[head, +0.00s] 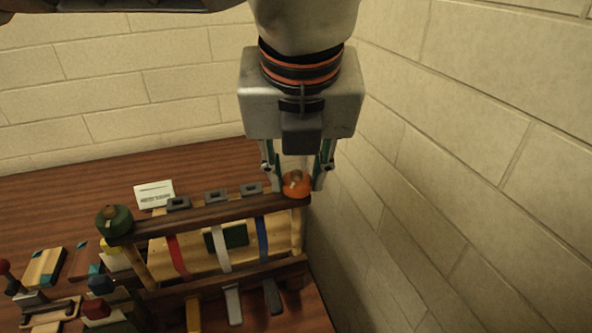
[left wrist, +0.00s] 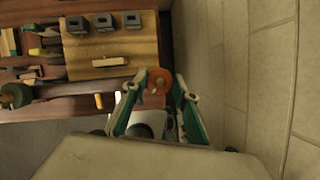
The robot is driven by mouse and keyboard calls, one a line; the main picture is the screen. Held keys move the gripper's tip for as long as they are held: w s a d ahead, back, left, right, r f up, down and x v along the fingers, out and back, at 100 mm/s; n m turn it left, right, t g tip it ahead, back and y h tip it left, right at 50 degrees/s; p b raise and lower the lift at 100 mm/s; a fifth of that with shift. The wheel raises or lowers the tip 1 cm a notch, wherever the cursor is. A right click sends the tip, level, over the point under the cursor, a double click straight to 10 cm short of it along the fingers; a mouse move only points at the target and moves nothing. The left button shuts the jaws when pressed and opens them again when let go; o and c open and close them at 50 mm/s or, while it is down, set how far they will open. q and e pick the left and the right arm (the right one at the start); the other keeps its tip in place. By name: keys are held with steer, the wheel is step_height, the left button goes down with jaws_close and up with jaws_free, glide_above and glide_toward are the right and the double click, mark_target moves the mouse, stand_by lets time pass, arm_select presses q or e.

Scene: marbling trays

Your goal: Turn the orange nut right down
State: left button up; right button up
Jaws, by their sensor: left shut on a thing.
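The orange nut (head: 296,184) sits on top of a post at the right end of the dark wooden bar (head: 215,217). My left gripper (head: 296,180) points down over it, with one finger on each side. In the left wrist view the orange nut (left wrist: 157,82) shows between the fingertips (left wrist: 158,84), and the gripper is shut on it. A green nut (head: 114,221) sits at the left end of the same bar. How far the orange nut is down its post cannot be told. My right gripper is not in view.
A pale block wall (head: 470,150) stands close to the right of the gripper. Under the bar are red, white and blue straps (head: 219,246). A white card (head: 154,194) stands behind the bar. Small tools and blocks (head: 45,267) lie at the left.

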arm_select(q)
steer(key=n, duration=0.2)
steer(key=n+y, duration=0.1)
steer(key=n, duration=0.1)
steer(key=shift+d+r+y, duration=0.2)
steer(key=shift+y, duration=0.1)
steer(key=shift+w+n+g+y+p, duration=0.1)
steer(key=shift+n+g+y+p, duration=0.35)
steer(key=shift+n, duration=1.35)
steer(key=o, duration=1.1)
steer(key=shift+f, duration=0.1)
steer(key=v, duration=1.2)
steer(key=shift+d, duration=0.15)
